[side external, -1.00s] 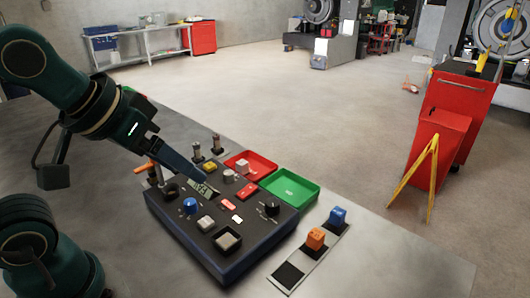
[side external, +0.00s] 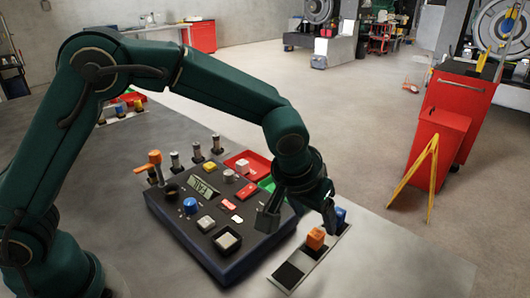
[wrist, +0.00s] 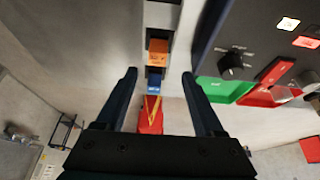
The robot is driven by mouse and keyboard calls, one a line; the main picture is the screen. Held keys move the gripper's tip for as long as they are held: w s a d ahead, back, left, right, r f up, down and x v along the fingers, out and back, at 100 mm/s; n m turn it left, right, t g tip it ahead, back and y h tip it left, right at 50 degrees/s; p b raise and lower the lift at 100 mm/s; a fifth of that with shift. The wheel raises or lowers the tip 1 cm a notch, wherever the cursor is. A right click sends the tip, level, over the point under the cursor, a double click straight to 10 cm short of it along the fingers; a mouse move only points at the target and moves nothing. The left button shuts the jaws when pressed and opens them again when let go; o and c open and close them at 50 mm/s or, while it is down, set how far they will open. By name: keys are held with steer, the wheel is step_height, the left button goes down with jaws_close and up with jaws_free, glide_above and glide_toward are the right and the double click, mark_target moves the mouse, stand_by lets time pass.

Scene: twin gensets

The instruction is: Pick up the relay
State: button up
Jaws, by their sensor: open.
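An orange block-shaped relay (side external: 316,238) and a blue one (side external: 341,214) sit in a row on a light strip (side external: 304,269) right of the control panel. The nearest socket (side external: 289,275) on the strip is empty and dark. My gripper (side external: 331,220) is above the strip, close to the blue relay and partly covering it. In the wrist view my gripper (wrist: 159,74) is open and empty. The orange relay (wrist: 157,47) and blue relay (wrist: 154,84) appear between the lines of its fingers, apart from them.
The black control panel (side external: 225,262) with knobs and buttons stands left of the strip. Behind it are a red tray (side external: 259,163) and a green tray (side external: 267,184), the latter partly hidden by my arm. A red cart (side external: 455,110) stands beyond the table. The table front right is clear.

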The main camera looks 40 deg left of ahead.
mark_target(316, 234)
steer(key=shift+s+d+f, duration=0.15)
steer(key=shift+f, duration=0.35)
steer(key=shift+s+d+f, duration=0.15)
steer(key=shift+f, duration=0.3)
steer(key=shift+x, duration=2.25)
jaws_close()
